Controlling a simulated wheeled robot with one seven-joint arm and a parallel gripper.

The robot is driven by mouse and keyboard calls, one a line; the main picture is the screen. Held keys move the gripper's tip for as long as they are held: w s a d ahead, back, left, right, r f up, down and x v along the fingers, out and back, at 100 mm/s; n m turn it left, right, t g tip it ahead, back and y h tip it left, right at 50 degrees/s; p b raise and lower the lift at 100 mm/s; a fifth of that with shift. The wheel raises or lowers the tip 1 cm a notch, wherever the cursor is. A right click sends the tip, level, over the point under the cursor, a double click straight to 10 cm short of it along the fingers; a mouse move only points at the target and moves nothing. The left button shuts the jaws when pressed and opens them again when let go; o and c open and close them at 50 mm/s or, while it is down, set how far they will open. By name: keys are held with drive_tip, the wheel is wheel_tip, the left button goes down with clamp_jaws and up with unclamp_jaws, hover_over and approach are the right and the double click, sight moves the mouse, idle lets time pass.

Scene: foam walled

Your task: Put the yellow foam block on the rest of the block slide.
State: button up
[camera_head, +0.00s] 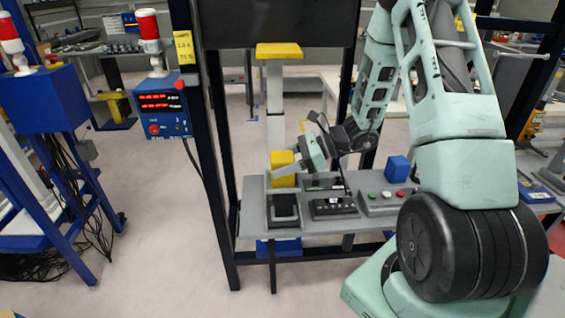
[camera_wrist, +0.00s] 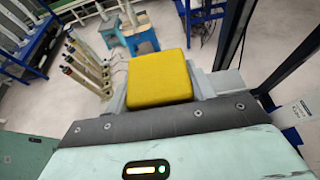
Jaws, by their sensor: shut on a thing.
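The yellow foam block (camera_head: 283,170) is between the fingers of my gripper (camera_head: 285,163), above the left end of a grey bench (camera_head: 252,208). In the wrist view the yellow block (camera_wrist: 157,66) fills the space between the grey fingers of my gripper (camera_wrist: 158,90), one on each side, and its broad face shows. My gripper is shut on it. In the head view the gripper body comes from the right and partly hides the bench behind it. I cannot tell for certain which part is the block slide or its rest.
On the bench are a black tray-like unit (camera_head: 284,208), a dark device with a small display (camera_head: 333,207), a button box (camera_head: 385,200) and a blue block (camera_head: 397,168). Dark frame posts (camera_head: 205,150) flank the bench. A yellow-topped post (camera_head: 279,51) stands behind.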

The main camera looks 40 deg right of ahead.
drive_tip(key=o, duration=1)
drive_tip(key=shift+r, duration=0.15)
drive_tip(key=v, duration=1.2)
drive_tip(key=s+a+r+n+g+h, duration=0.1)
drive_tip(key=s+a+n+g, duration=0.2)
drive_tip(key=a+n+g, duration=0.5)
drive_tip(key=s+a+n+g+h, duration=0.15)
drive_tip(key=a+n, duration=0.35)
drive_tip(key=a, duration=0.8)
drive_tip(key=s+a+n+h, duration=0.2)
drive_tip(key=s+a+n, duration=0.2)
drive_tip(key=n, duration=0.2)
drive_tip(key=s+a+r+n+t+h, duration=0.1)
drive_tip(key=s+a+n+h, duration=0.2)
drive_tip(key=n, duration=0.4)
drive_tip(key=s+a+n+t+h+b, duration=0.1)
drive_tip(key=s+a+n+h, duration=0.2)
drive_tip(key=s+a+n, duration=0.2)
drive_tip(key=shift+s+a+r+n, duration=0.15)
drive_tip(key=shift+s+a+n, duration=0.15)
drive_tip(key=shift+s+n, duration=0.5)
